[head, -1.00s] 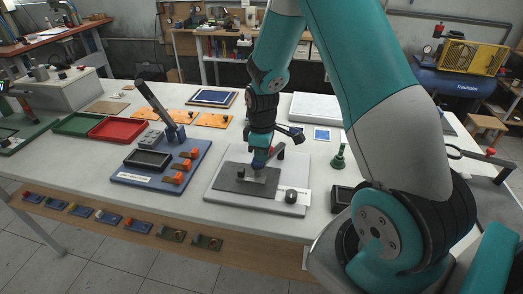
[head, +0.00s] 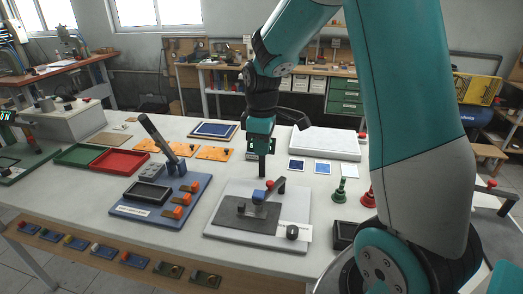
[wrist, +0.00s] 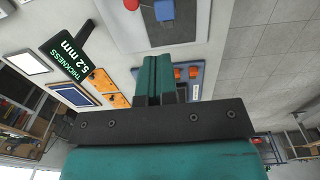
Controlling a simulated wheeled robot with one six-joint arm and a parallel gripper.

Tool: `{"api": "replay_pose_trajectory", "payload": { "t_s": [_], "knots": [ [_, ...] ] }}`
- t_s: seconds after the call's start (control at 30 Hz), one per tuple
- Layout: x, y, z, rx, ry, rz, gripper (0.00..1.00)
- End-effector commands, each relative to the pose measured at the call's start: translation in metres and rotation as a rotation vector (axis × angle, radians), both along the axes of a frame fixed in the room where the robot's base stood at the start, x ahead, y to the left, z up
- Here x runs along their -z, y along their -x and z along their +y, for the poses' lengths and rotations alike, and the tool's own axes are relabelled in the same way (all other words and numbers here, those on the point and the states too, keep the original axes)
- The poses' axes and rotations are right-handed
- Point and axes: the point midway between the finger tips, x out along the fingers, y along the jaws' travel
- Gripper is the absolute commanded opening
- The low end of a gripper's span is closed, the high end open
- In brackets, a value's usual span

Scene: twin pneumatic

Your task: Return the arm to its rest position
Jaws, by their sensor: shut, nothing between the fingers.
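My gripper (head: 262,170) hangs from my teal and black arm over the white table (head: 120,235), pointing down. Its fingers are together with nothing between them. In the wrist view my gripper (wrist: 167,80) shows its two fingers side by side. In the head view the fingertips appear just behind a white board (head: 262,243) that carries a grey plate (head: 236,214) and a blue and red clamp with a dark lever (head: 270,189). The exact height of the fingertips above the table is hard to tell.
A blue fixture (head: 139,210) with orange clamps and a raised lever stands at left, by red (head: 118,162) and green (head: 79,155) trays. A white block (head: 327,145) lies behind at right. A thickness display (wrist: 66,54) reads 5.2 mm. Green and red stamps (head: 340,192) stand right.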

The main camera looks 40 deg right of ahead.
Motion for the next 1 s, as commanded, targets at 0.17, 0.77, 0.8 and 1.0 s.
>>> {"api": "replay_pose_trajectory", "payload": {
  "t_s": [0.17, 0.77, 0.8, 1.0],
  "knots": [
    [0.000, 0.000, 0.000, 0.000, 0.000, 0.000, 0.00],
    [-0.006, 0.005, 0.019, 0.000, -0.018, -0.015, 0.00],
    [-0.011, 0.010, 0.034, 0.000, -0.035, -0.025, 0.00],
    [-0.041, 0.077, 0.141, 0.016, -0.183, -0.056, 0.00]
  ]
}}
